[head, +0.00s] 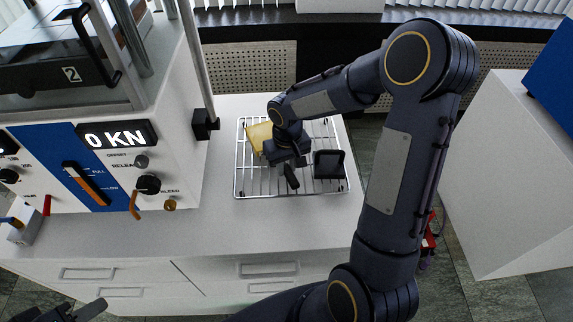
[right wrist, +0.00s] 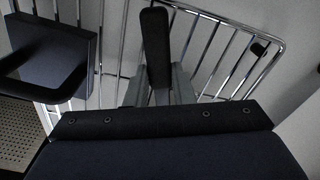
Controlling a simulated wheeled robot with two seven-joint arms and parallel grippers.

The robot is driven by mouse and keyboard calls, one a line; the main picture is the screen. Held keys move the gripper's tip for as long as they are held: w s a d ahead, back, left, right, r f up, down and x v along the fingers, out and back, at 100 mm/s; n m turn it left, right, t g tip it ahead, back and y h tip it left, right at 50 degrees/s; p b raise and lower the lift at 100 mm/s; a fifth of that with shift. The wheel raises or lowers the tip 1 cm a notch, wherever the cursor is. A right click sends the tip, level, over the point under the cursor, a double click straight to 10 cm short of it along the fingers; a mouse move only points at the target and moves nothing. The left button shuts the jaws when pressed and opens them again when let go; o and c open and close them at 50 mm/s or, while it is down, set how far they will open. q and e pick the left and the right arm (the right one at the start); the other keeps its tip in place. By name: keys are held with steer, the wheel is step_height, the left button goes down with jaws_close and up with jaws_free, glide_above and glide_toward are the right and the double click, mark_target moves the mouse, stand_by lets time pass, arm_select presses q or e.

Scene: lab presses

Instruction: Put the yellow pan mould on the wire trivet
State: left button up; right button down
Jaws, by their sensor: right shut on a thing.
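The yellow pan mould (head: 258,138) shows in the head view at the left part of the wire trivet (head: 238,180), partly hidden behind my right gripper. My right gripper (head: 288,168) is over the trivet, shut on the mould's black handle (right wrist: 155,45), which stands between the fingers in the right wrist view. The mould is over the trivet; I cannot tell whether it touches the wires. The yellow part is not visible in the right wrist view. My left gripper (head: 88,311) is at the bottom left edge, mostly cut off; its opening is unclear.
A dark square mould (head: 329,163) sits on the trivet's right side, close to my right gripper; it also shows in the right wrist view (right wrist: 50,55). The press (head: 100,150) stands left of the trivet. The white counter (head: 260,225) in front is clear.

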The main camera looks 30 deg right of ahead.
steer(key=shift+f+b, duration=0.3)
steer(key=c, duration=1.2)
jaws_free()
steer(key=shift+o, duration=0.2)
steer(key=shift+f, duration=0.1)
step_height(320, 180, up, 7)
steer(key=shift+s+r, duration=0.1)
steer(key=shift+r, duration=0.1)
steer(key=shift+s+r, duration=0.2)
steer(key=shift+r, duration=0.25)
steer(key=s+a+r+t+y, duration=0.2)
steer(key=s+a+r, duration=0.1)
steer(key=s, duration=0.7)
steer(key=s+a+r+t+y, duration=0.1)
steer(key=s+a+r+t, duration=0.2)
steer(key=s, duration=0.6)
steer(key=shift+s+r+y, duration=0.35)
steer(key=shift+r+y, duration=0.05)
